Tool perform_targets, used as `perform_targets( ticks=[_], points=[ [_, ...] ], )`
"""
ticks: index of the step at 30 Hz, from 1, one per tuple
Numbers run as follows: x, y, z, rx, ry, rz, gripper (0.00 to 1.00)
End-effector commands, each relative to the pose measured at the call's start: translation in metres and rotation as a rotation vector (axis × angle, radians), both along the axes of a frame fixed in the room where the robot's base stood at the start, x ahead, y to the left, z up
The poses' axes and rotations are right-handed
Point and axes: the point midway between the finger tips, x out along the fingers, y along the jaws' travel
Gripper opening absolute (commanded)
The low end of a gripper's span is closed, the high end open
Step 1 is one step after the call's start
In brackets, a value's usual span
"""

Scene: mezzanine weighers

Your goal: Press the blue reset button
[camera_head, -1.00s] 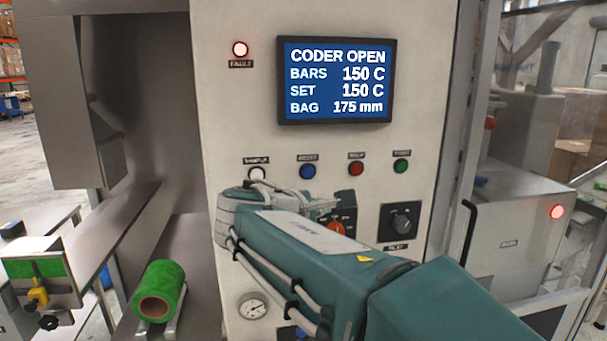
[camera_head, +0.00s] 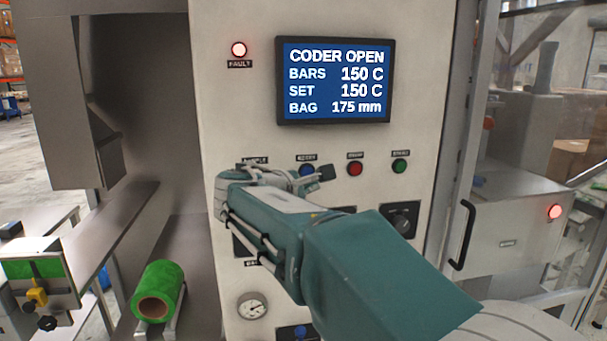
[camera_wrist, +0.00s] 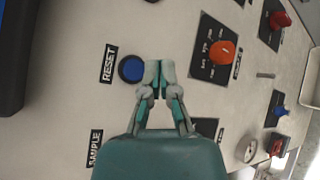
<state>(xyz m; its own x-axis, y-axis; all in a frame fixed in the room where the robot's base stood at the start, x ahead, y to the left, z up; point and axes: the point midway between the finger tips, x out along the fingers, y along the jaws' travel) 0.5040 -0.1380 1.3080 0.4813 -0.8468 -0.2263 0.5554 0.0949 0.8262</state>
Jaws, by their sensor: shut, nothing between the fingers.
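The blue reset button (camera_wrist: 131,69) shows in the wrist view on the pale panel, beside its black RESET label (camera_wrist: 107,63). My gripper (camera_wrist: 157,78) is shut and empty, with its fingertips just right of the button in that view. Whether the tips touch the panel or button cannot be told. In the head view the button (camera_head: 307,169) shows only in part, behind my gripper (camera_head: 326,173), which reaches across the panel face just below the button row.
A red button (camera_head: 355,169) and a green button (camera_head: 400,165) stand right of the reset button. A black selector knob (camera_head: 401,222) is below them. An orange knob (camera_wrist: 222,52) shows in the wrist view.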

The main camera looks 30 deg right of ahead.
Motion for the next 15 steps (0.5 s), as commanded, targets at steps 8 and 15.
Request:
perform_targets(
  ticks=[8,15],
  points=[
    [0.026,-0.008,0.0,-0.001,0.001,-0.001,0.0],
    [0.03,-0.009,0.0,0.0,0.001,0.0,0.0]
  ],
)
